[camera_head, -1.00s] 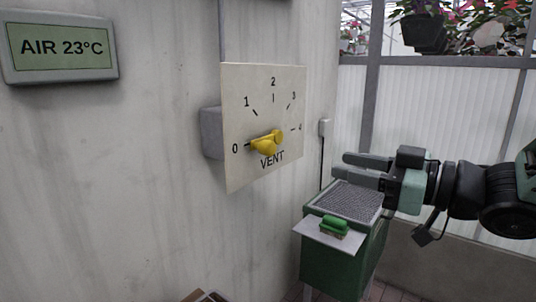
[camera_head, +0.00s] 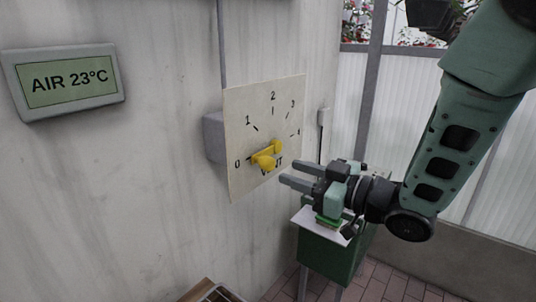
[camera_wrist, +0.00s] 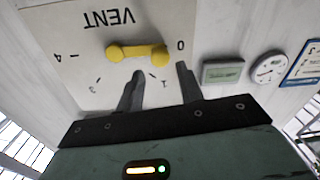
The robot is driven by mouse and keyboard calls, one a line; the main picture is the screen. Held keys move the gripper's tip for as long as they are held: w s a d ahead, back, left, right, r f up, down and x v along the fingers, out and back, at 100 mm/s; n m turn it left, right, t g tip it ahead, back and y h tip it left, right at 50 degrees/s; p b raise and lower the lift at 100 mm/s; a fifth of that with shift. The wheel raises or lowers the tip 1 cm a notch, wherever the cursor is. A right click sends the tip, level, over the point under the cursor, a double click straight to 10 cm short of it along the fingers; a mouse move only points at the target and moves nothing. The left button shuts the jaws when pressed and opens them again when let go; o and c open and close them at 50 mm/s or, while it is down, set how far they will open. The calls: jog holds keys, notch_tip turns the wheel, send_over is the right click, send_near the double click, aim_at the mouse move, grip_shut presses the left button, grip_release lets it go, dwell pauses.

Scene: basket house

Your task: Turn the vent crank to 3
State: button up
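The vent panel (camera_head: 240,120) is a cream plate on the wall with a dial marked 0 to 4. Its yellow crank (camera_head: 264,159) points at 0, with its knob end low and left of the hub. In the wrist view the panel (camera_wrist: 75,35) appears upside down, and the crank (camera_wrist: 137,52) lies across it with the knob on the 0 side. My gripper (camera_head: 290,172) is open and empty, right of and slightly below the crank knob in the head view. In the wrist view its fingertips (camera_wrist: 161,69) are spread just below the knob, apart from it.
A grey AIR 23°C display (camera_head: 68,83) is on the wall to the left. A green cabinet (camera_head: 330,258) stands below my gripper, with a green brush (camera_head: 328,221) on its shelf. The wrist view also shows a round gauge (camera_wrist: 268,67) and a blue-edged poster (camera_wrist: 306,62).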

aim_at(273, 165)
jog(key=p+x, duration=0.1)
jog(key=x, duration=0.6)
jog(key=shift+w+a, duration=0.15)
jog(key=shift+a, duration=0.1)
jog(key=shift+c, duration=0.4)
grip_shut()
